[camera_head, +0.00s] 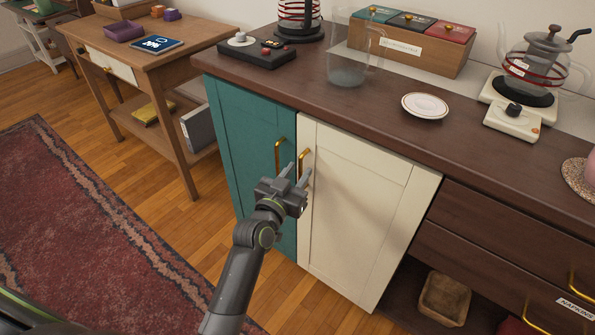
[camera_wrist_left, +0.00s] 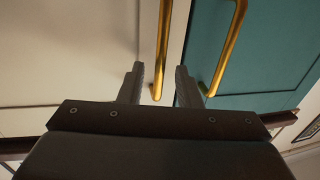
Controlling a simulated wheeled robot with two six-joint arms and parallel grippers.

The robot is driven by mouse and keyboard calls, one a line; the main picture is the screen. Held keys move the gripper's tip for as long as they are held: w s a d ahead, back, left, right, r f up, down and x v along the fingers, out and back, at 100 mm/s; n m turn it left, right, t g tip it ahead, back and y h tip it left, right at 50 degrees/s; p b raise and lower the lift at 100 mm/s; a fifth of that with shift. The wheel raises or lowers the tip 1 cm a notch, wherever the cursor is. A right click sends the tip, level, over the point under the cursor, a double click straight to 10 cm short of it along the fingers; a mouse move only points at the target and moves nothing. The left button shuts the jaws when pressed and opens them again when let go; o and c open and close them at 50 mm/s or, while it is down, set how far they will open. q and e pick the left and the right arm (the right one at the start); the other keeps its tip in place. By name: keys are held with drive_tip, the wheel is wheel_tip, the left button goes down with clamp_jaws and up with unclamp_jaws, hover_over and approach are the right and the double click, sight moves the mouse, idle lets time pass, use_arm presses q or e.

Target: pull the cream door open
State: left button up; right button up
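The cream door (camera_head: 356,215) is closed flush in the cabinet front, right of the teal door. Its upright brass handle (camera_head: 303,163) is near its upper left edge. My left gripper (camera_head: 296,175) is in front of this handle with its fingers apart. In the left wrist view the cream door (camera_wrist_left: 70,55) is on the left, and its handle (camera_wrist_left: 163,45) shows in the gap between my open fingertips (camera_wrist_left: 159,80). I see no finger touching the handle; how deep it sits between them is unclear. My right gripper is not in view.
The teal door (camera_head: 250,150) has its own brass handle (camera_head: 279,155) close by on the left. Above, the dark countertop (camera_head: 320,98) holds a glass pitcher (camera_head: 347,62) and a saucer (camera_head: 425,106). Wooden floor (camera_head: 200,232) lies clear before the cabinet, with a red rug (camera_head: 75,220) farther left.

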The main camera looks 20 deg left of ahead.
use_arm(q)
drive_tip(key=shift+w, duration=0.25)
clamp_jaws()
drive_tip(key=shift+s, duration=0.15)
